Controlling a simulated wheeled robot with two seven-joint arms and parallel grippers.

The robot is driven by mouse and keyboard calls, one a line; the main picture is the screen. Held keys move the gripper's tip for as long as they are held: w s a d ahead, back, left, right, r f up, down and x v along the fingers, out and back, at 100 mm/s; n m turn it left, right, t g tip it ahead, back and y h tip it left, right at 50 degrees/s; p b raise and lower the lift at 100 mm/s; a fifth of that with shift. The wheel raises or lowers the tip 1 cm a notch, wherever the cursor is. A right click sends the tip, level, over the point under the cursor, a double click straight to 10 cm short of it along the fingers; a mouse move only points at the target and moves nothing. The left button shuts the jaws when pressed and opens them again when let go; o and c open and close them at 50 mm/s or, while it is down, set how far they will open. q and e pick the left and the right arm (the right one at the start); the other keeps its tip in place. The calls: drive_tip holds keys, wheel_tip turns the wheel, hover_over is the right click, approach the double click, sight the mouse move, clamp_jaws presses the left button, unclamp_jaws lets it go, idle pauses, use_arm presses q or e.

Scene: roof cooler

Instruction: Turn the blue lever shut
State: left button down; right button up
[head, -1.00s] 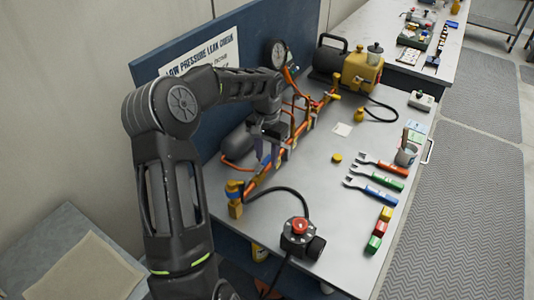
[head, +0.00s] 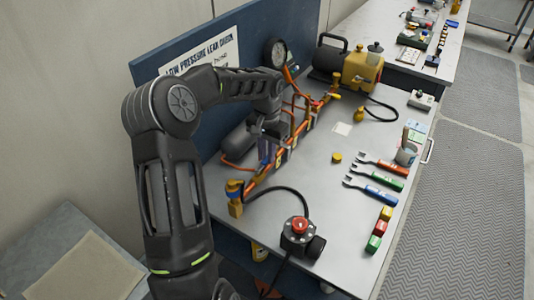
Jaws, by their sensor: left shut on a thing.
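The orange pipe assembly (head: 260,180) runs across the grey bench top, with valves and fittings along it. My left gripper (head: 270,154) is at the middle of this pipe, pointing down, and is shut on the blue lever (head: 277,163). The gripper hides most of the lever, so its exact angle is hard to tell. Another blue and yellow fitting (head: 235,190) sits at the near end of the pipe. My right gripper is not in view.
A red-buttoned control box (head: 300,236) stands at the bench's near edge. A yellow pump (head: 360,72) stands behind. A blue panel (head: 300,25) borders the left.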

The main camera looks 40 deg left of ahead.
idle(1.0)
use_arm(q)
drive_tip(key=s+d+m, duration=0.4)
drive_tip(key=d+m, duration=0.1)
drive_tip(key=m, duration=1.3)
drive_tip(key=shift+s+d+p, duration=0.3)
drive_tip(key=shift+d+p, duration=0.05)
drive_tip(key=shift+p, duration=0.1)
drive_tip(key=c, duration=1.4)
unclamp_jaws()
drive_tip(key=shift+o, duration=0.2)
